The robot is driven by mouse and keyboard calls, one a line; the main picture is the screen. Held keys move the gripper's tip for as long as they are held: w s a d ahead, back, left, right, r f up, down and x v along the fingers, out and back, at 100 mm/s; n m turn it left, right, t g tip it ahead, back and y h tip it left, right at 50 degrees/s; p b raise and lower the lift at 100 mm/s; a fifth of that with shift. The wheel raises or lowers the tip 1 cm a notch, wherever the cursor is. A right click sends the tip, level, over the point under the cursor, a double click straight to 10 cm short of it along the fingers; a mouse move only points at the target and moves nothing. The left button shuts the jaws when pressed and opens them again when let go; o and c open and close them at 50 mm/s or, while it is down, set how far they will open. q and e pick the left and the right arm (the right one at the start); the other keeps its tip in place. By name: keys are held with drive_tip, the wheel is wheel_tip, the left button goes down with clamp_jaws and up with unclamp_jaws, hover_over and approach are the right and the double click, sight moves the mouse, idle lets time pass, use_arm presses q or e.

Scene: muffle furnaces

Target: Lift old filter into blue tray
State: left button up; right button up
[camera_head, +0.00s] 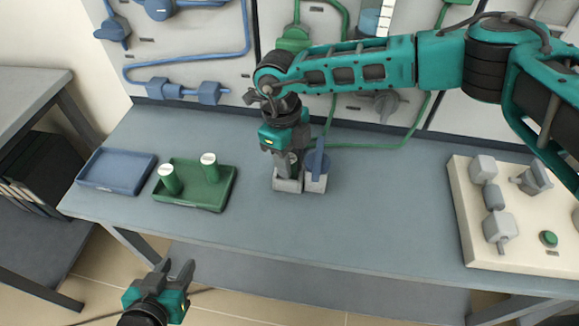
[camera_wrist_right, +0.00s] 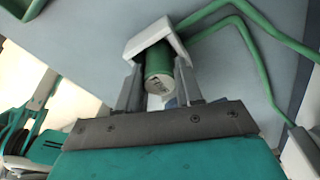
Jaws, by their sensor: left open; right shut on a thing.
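The blue tray (camera_head: 117,171) lies empty at the left end of the bench. My right gripper (camera_head: 287,164) points down at a small whitish holder (camera_head: 288,185) near the middle of the bench. In the right wrist view, my right gripper (camera_wrist_right: 158,92) is shut on a green cylindrical filter (camera_wrist_right: 157,66) with a printed pale end. The filter is at the U-shaped holder (camera_wrist_right: 150,36); I cannot tell how deep it sits. In the head view the fingers mostly hide it. My left gripper (camera_head: 178,272) is open and empty in front of the bench.
A green tray (camera_head: 218,200) beside the blue tray bears two upright green cylinders (camera_head: 168,178) with pale tops. A blue flap (camera_head: 316,160) stands on a whitish block right of the holder. A cream panel (camera_head: 470,215) with fittings is at right. Pipes line the back wall.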

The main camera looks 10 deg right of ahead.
drive_tip(key=c, duration=0.5)
drive_tip(key=shift+o, duration=0.2)
drive_tip(key=shift+r, duration=0.15)
wheel_tip(320, 180, up, 20)
drive_tip(key=p, duration=0.1)
